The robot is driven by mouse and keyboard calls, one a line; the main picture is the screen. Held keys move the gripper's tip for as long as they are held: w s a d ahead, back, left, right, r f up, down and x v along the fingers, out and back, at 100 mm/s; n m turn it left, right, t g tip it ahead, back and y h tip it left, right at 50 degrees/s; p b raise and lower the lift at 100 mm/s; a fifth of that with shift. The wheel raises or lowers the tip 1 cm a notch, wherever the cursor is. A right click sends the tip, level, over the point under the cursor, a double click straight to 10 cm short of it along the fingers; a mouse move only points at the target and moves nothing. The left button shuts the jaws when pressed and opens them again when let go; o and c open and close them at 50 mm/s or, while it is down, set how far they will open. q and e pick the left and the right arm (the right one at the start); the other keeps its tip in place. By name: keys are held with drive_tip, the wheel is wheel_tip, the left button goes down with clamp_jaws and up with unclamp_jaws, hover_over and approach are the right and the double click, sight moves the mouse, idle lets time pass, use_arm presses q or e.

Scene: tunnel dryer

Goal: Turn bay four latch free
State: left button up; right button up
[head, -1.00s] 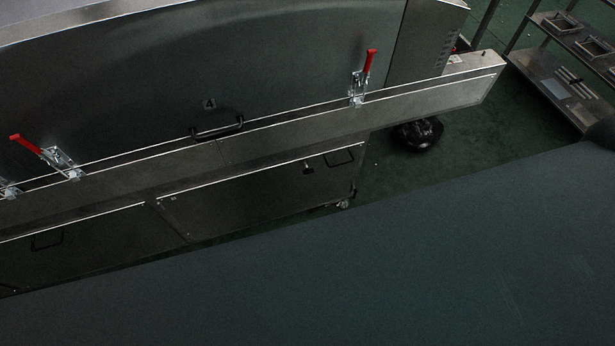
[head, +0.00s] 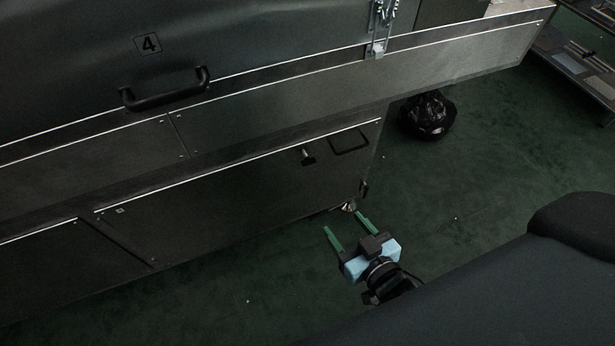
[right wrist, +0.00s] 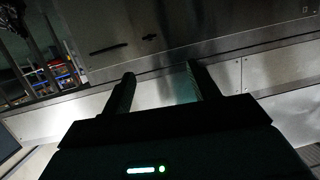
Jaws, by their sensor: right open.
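The bay four panel (head: 80,60) carries a number 4 label (head: 149,43) and a black bar handle (head: 165,90). A metal toggle latch (head: 380,25) stands to the right of the handle at the top edge of the head view; its upper end is cut off. My right gripper (head: 346,225) is open and empty, low in front of the lower cabinet and well below the latch. Its two fingers also show in the right wrist view (right wrist: 160,85), pointing toward metal panels with nothing between them. My left gripper is not in view.
A metal ledge (head: 460,55) runs along under the panel. Lower cabinet doors (head: 240,175) have dark handles. A black bag (head: 427,115) lies on the green floor at the right. A metal rack (head: 580,75) stands at the far right.

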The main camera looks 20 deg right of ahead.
drive_tip(key=w+f+t+b, duration=0.1)
drive_tip(key=w+f+b, duration=0.2)
drive_tip(key=w+b, duration=0.15)
drive_tip(key=t+h+b, duration=0.1)
drive_tip(key=t+b, duration=0.1)
drive_tip(key=b, duration=0.7)
approach(310, 163)
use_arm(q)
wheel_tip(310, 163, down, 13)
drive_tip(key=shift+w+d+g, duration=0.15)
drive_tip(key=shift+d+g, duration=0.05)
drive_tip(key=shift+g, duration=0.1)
use_arm(e)
drive_tip(key=shift+w+f+m, duration=0.1)
drive_tip(key=shift+w+m, duration=0.2)
drive_tip(key=shift+w, duration=0.05)
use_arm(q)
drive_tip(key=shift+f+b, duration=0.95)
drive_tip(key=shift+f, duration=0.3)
use_arm(e)
drive_tip(key=shift+w+a, duration=0.15)
drive_tip(key=shift+w, duration=3.7)
drive_tip(key=c, duration=1)
